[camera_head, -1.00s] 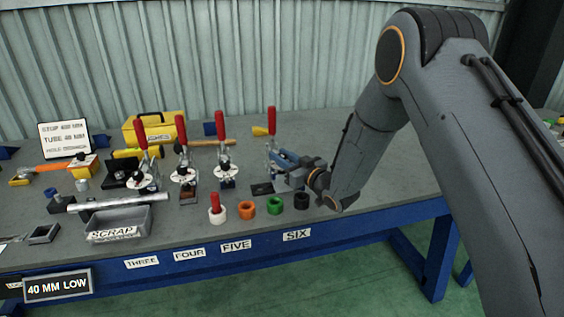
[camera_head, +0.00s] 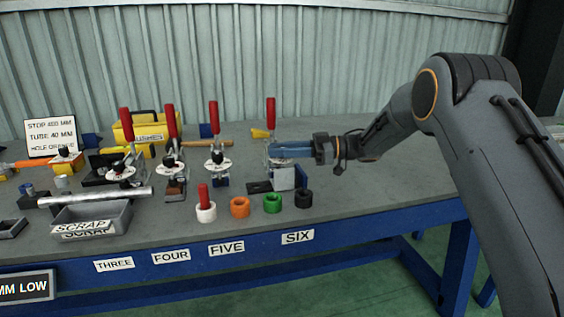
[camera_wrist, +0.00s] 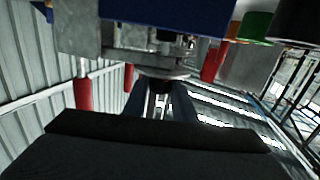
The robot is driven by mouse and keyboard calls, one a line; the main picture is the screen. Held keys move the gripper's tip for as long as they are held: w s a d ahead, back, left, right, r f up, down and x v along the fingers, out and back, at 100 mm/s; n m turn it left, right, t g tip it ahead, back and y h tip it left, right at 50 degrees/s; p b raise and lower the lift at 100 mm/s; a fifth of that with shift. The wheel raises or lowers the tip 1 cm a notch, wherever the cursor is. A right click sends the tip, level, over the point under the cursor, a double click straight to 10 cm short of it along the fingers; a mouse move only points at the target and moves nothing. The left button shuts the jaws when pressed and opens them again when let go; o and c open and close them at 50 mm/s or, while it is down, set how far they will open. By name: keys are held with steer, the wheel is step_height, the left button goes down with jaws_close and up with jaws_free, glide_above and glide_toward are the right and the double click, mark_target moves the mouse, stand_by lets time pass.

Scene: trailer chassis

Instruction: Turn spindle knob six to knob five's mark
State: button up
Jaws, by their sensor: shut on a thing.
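My gripper (camera_head: 273,150) has blue fingers and reaches in from the right, level, at station six's toggle clamp. It is shut on knob six, which the fingers mostly hide in the head view. In the wrist view the fingers close around a dark knob (camera_wrist: 160,86) below a round plate. Station six's red handle (camera_head: 270,113) stands upright behind the fingers. Knob five (camera_head: 217,156) is black, on a white dial (camera_head: 218,166) left of my gripper. The marks on both dials are too small to read.
White, orange, green and black rings (camera_head: 303,199) stand along the bench front, below the clamps. More clamps with red handles (camera_head: 172,118) stand to the left, by a grey scrap tray (camera_head: 126,219). The bench right of station six is clear.

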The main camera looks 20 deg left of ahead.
steer(key=n+g+h+b, duration=0.1)
steer(key=b, duration=0.1)
steer(key=n+g+h+b, duration=0.1)
steer(key=g+b, duration=0.1)
steer(key=b, duration=0.1)
steer(key=n+g+h+b, duration=0.1)
steer(key=n+g+b, duration=0.1)
steer(key=b, duration=0.1)
steer(key=shift+w+f, duration=0.1)
steer(key=shift+f, duration=0.15)
steer(key=shift+n+g+h+b, duration=0.4)
steer(key=shift+n+g+b, duration=0.1)
steer(key=shift+b, duration=0.4)
steer(key=shift+r+n+g+h+b, duration=0.3)
steer(key=shift+g+h+b, duration=0.15)
steer(key=shift+b, duration=0.3)
steer(key=o, duration=1)
steer(key=shift+o, duration=0.2)
steer(key=shift+s+r+t+y+p, duration=0.2)
steer(key=shift+t+y+p, duration=0.25)
steer(key=shift+p, duration=0.6)
